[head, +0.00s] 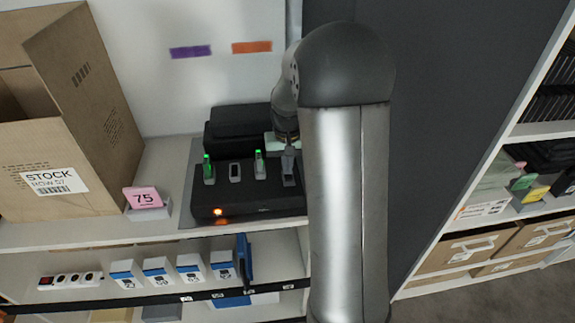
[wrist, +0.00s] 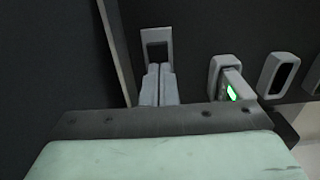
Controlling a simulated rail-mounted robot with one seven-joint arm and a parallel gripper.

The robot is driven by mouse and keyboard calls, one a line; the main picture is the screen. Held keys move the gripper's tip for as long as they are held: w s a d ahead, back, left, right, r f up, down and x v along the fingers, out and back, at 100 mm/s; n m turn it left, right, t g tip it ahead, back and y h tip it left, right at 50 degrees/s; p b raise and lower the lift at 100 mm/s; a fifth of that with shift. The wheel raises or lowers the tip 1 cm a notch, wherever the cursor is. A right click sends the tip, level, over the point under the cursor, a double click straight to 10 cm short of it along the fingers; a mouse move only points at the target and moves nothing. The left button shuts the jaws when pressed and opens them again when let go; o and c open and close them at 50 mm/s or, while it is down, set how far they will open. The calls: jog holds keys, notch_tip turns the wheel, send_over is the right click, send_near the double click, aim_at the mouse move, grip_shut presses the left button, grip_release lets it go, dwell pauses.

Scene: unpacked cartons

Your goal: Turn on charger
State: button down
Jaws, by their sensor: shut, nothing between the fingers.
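The charger (head: 250,205) is a black box on the white shelf, with an orange light glowing low on its front. Several grey-framed slots line its top. Two hold grey pieces with green lights (head: 208,168), and a frame between them (head: 235,172) looks empty. My gripper (head: 288,165) is over the right end of the charger, partly hidden by my arm. In the wrist view my gripper (wrist: 158,85) is shut and empty, its tips at the lower edge of a grey frame (wrist: 158,40); I cannot tell whether they touch. A green-lit piece (wrist: 231,90) sits to its right.
An open carton (head: 60,130) and a pink card marked 75 (head: 143,198) stand left of the charger. A black case (head: 236,128) is behind it. The lower shelf holds a power strip (head: 70,281) and several small boxes. A dark panel stands to the right.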

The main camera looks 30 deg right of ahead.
jog(key=shift+s+a+f+g, duration=0.3)
jog(key=shift+s+f, duration=0.25)
jog(key=shift+s, duration=0.15)
jog(key=shift+r, duration=0.3)
jog(key=r+p, duration=0.2)
jog(key=r, duration=0.1)
jog(key=w+r+p, duration=0.1)
jog(key=r, duration=0.1)
jog(key=shift+w+d, duration=0.1)
jog(key=shift+d, duration=0.15)
notch_tip(320, 180, up, 10)
jog(key=f+b, duration=0.1)
jog(key=b, duration=0.1)
jog(key=s+a+f+n, duration=0.1)
jog(key=s+a+f, duration=0.1)
jog(key=s+a, duration=0.2)
jog(key=s+a+f+n, duration=0.1)
jog(key=s+a, duration=0.4)
jog(key=s, duration=0.6)
jog(key=s+a+f+n+t, duration=0.1)
jog(key=s+a+f, duration=0.2)
jog(key=s+a, duration=0.2)
jog(key=s, duration=0.3)
jog(key=shift+a+n, duration=0.15)
jog(key=shift+n, duration=0.25)
jog(key=shift+s, duration=0.1)
